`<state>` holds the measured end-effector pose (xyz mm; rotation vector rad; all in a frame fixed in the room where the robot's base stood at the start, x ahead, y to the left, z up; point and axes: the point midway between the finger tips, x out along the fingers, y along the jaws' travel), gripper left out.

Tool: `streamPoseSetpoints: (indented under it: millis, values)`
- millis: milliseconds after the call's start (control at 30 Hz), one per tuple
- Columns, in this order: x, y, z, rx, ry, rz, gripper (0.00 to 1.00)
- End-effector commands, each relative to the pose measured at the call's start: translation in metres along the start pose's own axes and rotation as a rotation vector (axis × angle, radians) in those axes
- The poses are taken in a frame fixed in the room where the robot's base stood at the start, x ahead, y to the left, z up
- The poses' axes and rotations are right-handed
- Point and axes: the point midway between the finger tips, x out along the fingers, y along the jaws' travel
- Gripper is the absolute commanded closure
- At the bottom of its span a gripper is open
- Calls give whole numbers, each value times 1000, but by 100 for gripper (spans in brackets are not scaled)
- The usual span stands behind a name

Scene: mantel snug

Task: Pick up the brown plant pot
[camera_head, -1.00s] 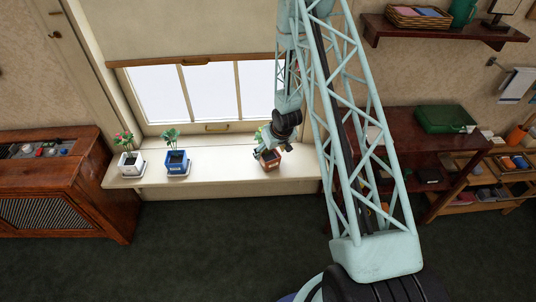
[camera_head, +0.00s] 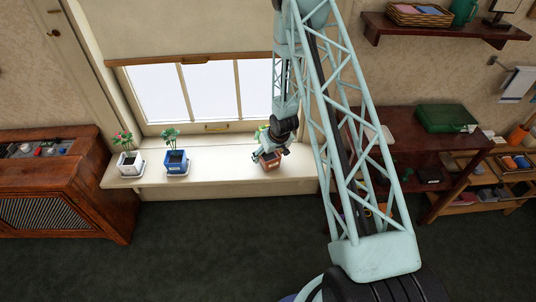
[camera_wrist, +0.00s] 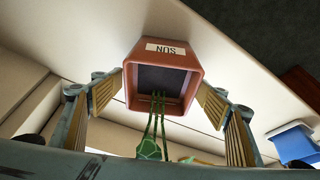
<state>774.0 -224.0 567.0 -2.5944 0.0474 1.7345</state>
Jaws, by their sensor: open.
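The brown plant pot (camera_head: 271,164) stands at the right end of the window sill. In the wrist view the brown pot (camera_wrist: 163,82) carries a white label and holds dark soil with green stems. My gripper (camera_head: 266,152) is at the pot, and hides part of the plant in the head view. In the wrist view my gripper (camera_wrist: 164,100) is open, with one finger on each side of the pot. The right finger looks close to the pot wall; I cannot tell whether either finger touches it.
A blue pot (camera_head: 176,161) and a white pot (camera_head: 130,163) with plants stand further left on the sill (camera_head: 220,170). The window (camera_head: 195,92) is behind. A wooden cabinet (camera_head: 60,180) is at left, a dark red shelf unit (camera_head: 405,130) at right.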

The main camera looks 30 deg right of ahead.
Motion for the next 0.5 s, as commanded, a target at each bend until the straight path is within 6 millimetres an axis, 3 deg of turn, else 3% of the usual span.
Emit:
streamPoseSetpoints:
  millis: [167, 500]
  values:
    - [11, 0, 0, 0, 0, 0, 32]
    - [12, 0, 0, 0, 0, 0, 32]
